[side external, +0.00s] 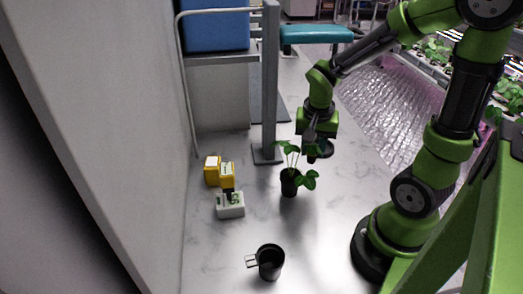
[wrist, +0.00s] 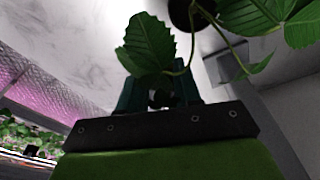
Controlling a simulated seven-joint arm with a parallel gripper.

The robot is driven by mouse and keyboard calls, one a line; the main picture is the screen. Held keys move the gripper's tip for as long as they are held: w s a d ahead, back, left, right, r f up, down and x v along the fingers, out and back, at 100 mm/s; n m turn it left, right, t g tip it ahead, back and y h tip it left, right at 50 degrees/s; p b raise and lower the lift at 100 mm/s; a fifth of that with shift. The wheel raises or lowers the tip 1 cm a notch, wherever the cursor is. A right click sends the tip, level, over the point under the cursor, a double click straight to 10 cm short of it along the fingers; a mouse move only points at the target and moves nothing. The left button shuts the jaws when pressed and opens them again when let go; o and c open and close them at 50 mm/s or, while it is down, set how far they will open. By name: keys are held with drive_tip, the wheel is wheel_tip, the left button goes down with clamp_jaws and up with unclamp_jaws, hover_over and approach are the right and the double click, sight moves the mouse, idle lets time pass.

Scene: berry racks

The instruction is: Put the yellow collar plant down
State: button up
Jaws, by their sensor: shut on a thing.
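A leafy green plant in a black pot (side external: 289,184) is upright at the middle of the marble-look surface in the side view. My gripper (side external: 308,156) is at the plant's upper right, among its leaves, and is shut on the plant. Leaves hide the exact place of the grip, and no yellow collar can be made out. I cannot tell whether the pot touches the surface. In the wrist view, large leaves (wrist: 149,44) hang in front of my gripper (wrist: 158,97), with a dark round shape, probably the pot, at the top edge.
A yellow block (side external: 212,171) and a yellow-and-black device on a white base (side external: 230,207) stand left of the plant. An empty-looking black cup (side external: 270,262) with a pale clip stands in front. A grey post (side external: 269,90) rises behind. The surface right of the pot is clear.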

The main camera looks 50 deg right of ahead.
drive_tip(key=s+d+f, duration=0.1)
drive_tip(key=d, duration=0.5)
drive_tip(key=d+f+n, duration=0.1)
drive_tip(key=d, duration=0.6)
drive_tip(key=s+d+f+n, duration=0.1)
drive_tip(key=d, duration=0.6)
drive_tip(key=shift+s+f, duration=0.25)
drive_tip(key=shift+s, duration=0.1)
drive_tip(key=w+d+n, duration=0.2)
drive_tip(key=w+d, duration=0.1)
drive_tip(key=d, duration=0.2)
drive_tip(key=w+d+n, duration=0.2)
drive_tip(key=w+d, duration=0.2)
drive_tip(key=d, duration=0.2)
drive_tip(key=w+d+f+n, duration=0.1)
drive_tip(key=w+d+n, duration=0.1)
drive_tip(key=w+d, duration=0.2)
drive_tip(key=shift+d+t+y, duration=0.4)
drive_tip(key=shift+d, duration=0.45)
drive_tip(key=shift+s+f, duration=0.1)
drive_tip(key=shift+f, duration=1.7)
drive_tip(key=shift+f, duration=0.1)
drive_tip(key=o, duration=1)
